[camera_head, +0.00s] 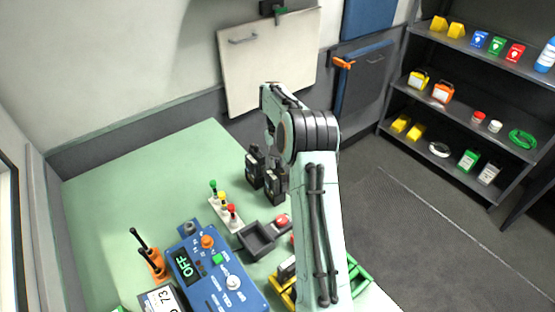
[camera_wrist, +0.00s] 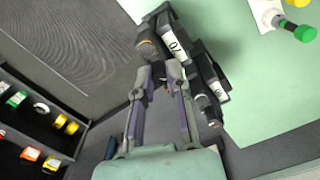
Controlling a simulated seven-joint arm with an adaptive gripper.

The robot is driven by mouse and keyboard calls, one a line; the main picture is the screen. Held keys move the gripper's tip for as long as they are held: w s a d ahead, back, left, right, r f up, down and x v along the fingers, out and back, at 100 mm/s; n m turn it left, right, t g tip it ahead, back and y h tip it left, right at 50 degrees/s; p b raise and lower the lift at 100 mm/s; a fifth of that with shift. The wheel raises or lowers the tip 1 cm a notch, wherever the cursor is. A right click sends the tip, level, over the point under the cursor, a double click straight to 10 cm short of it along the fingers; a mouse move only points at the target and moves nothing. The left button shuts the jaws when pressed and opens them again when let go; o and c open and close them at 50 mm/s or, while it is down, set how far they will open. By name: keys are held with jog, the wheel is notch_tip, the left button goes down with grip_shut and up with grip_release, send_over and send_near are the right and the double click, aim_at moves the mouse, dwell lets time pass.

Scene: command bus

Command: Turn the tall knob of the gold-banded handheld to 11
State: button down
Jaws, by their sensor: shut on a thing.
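Two black handhelds stand side by side on the green table. In the wrist view, the gold-banded handheld (camera_wrist: 154,32) shows a gold ring near its top and a white label that seems to read 70. The other handheld (camera_wrist: 208,75) stands beside it, also with a white label. My gripper (camera_wrist: 159,70) has its fingertips close together at the top of the gold-banded handheld, shut on what appears to be its tall knob. The knob and its scale are hidden by the fingers. In the head view the handhelds (camera_head: 275,188) stand beneath my wrist, and my fingertips are hard to make out.
A white strip with coloured knobs (camera_head: 224,211), a dark tray (camera_head: 257,240) and a blue box with an OFF display (camera_head: 213,270) lie nearby on the table (camera_head: 110,190). An orange holder (camera_head: 155,265) stands left. Shelves (camera_head: 470,100) stand at the right.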

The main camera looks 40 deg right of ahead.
jog(key=c, duration=1.1)
grip_release()
notch_tip(320, 180, up, 12)
jog(key=shift+a, duration=0.15)
